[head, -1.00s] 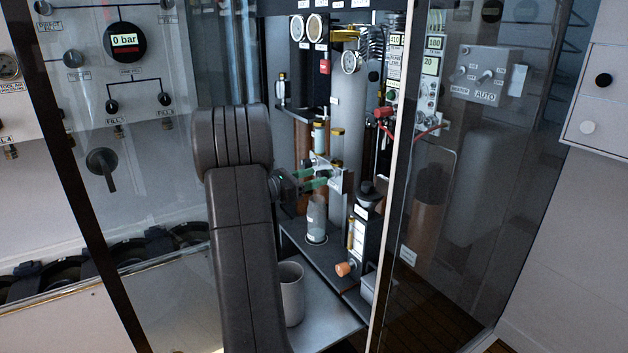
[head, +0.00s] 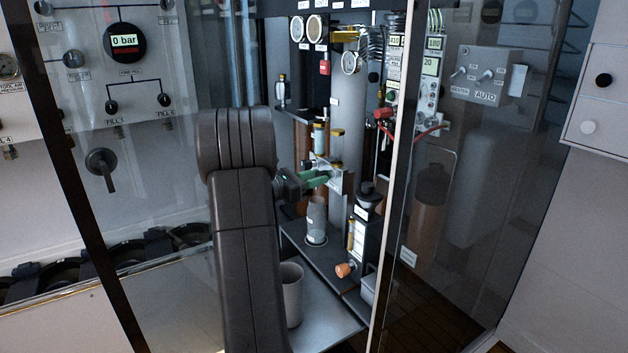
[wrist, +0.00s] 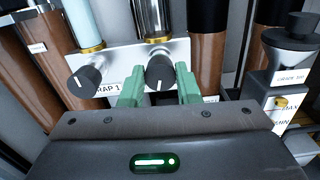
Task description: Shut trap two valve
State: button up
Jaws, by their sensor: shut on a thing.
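Two dark round valve knobs sit on a pale metal plate (wrist: 113,62) in the wrist view. The left knob (wrist: 83,81) is by a label whose visible part reads "RAP 1"; its white mark is tilted. The right knob, the trap two valve (wrist: 160,70), has a nearly upright white mark. My gripper (wrist: 159,88) has one green finger on each side of this right knob and is shut on it. Its label is mostly hidden by the right finger. In the head view my gripper (head: 318,179) reaches the plate (head: 338,178) inside the open cabinet; the knob is hidden there.
A glass door (head: 450,190) and its dark frame stand right of the arm. A clear cylinder (head: 316,215) stands below the gripper, and a grey cup (head: 291,295) lower down. A black-topped canister (wrist: 290,45) is right of the plate.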

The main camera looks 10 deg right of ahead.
jog(key=m+b, duration=0.5)
jog(key=m, duration=0.6)
jog(key=m+b, duration=0.4)
jog(key=m, duration=0.7)
jog(key=m+b, duration=0.5)
jog(key=m, duration=0.5)
jog(key=shift+f+m+b, duration=0.3)
jog(key=shift+f+m, duration=0.1)
dwell(0.3)
jog(key=o, duration=1)
jog(key=shift+c, duration=0.2)
